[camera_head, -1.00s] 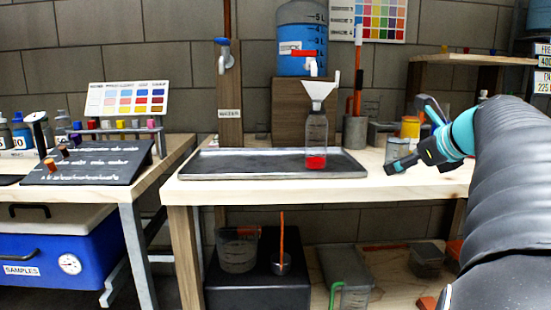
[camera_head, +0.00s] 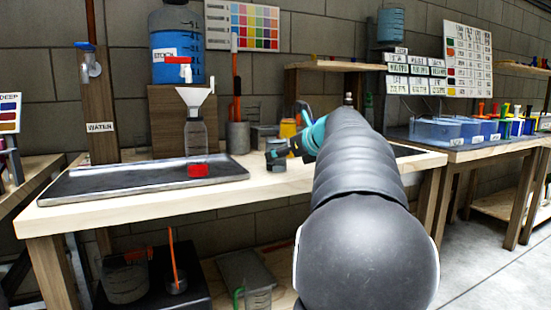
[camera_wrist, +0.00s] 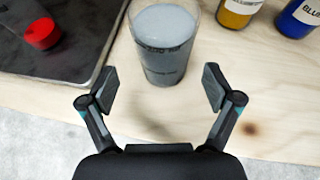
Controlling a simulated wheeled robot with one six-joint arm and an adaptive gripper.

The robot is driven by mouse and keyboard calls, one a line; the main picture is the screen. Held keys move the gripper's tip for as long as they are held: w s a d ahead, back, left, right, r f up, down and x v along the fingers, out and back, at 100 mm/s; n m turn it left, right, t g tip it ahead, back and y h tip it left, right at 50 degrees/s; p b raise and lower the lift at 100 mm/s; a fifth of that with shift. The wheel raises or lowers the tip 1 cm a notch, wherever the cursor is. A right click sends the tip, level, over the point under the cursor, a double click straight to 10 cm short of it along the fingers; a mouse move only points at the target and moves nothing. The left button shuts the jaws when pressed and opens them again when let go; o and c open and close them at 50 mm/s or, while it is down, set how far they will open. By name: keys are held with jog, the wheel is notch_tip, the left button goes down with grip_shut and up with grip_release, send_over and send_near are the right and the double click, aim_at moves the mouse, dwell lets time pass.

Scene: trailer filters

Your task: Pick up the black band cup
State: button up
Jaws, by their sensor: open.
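A clear cup (camera_wrist: 165,45) filled with something grey stands upright on the wooden bench in the wrist view. Dark markings run around its side, and I cannot tell clearly whether they form a full black band. My gripper (camera_wrist: 160,84) is open and empty. Its two fingers are spread to the left and right of the cup's near side, and no grip on it shows. In the head view my gripper (camera_head: 277,153) is low over the bench, and my arm and gripper hide much of what lies there.
A metal tray (camera_head: 80,187) with a red-bottomed bottle (camera_head: 196,140) and funnel lies left of the cup. The bench's front edge is close to my gripper. Another bench (camera_head: 480,150) with blue bins stands right.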

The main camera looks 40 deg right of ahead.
aim_at(282, 145)
jog(key=x, duration=0.2)
jog(key=b+x, duration=0.1)
jog(key=x, duration=0.2)
jog(key=shift+w+d+r, duration=0.1)
jog(key=shift+d+r, duration=0.05)
jog(key=shift+d, duration=0.1)
jog(key=c, duration=1.4)
jog(key=shift+r, duration=0.2)
jog(key=shift+c, duration=0.2)
jog(key=shift+r+p, duration=1.05)
jog(key=shift+r, duration=0.7)
jog(key=shift+s+f, duration=0.15)
jog(key=shift+s, duration=0.8)
jog(key=s, duration=1.6)
jog(key=shift+a, duration=0.3)
